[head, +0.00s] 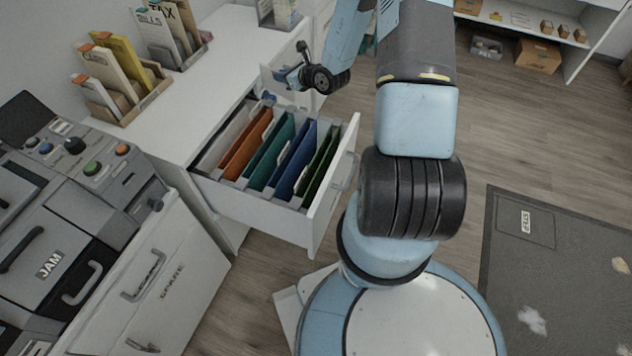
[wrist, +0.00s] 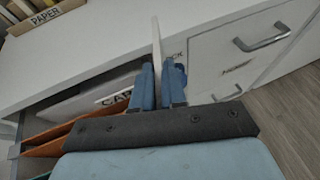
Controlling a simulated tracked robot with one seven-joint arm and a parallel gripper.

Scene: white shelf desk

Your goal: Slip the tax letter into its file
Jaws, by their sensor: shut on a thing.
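My gripper (head: 290,76) is above the far end of the open file drawer (head: 335,185). In the wrist view my gripper (wrist: 161,88) is shut on a thin white sheet (wrist: 157,42), seen edge-on and standing up between the blue fingers. I take it for the tax letter; no print shows on it. The drawer holds a pale file, an orange file (head: 245,150), a teal file (head: 272,154), a blue file (head: 297,160) and a green file (head: 321,163). Their tabs are unreadable in the head view. A label starting "CA" (wrist: 117,97) shows in the wrist view, partly hidden by a finger.
On the white desktop stand a sorter with "BILLS" and "FAX" or "TAX" cards (head: 163,25) and another wooden sorter (head: 120,92). A machine marked "JAM" (head: 48,264) is at left. A closed drawer handle (wrist: 262,38) is right of my gripper.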

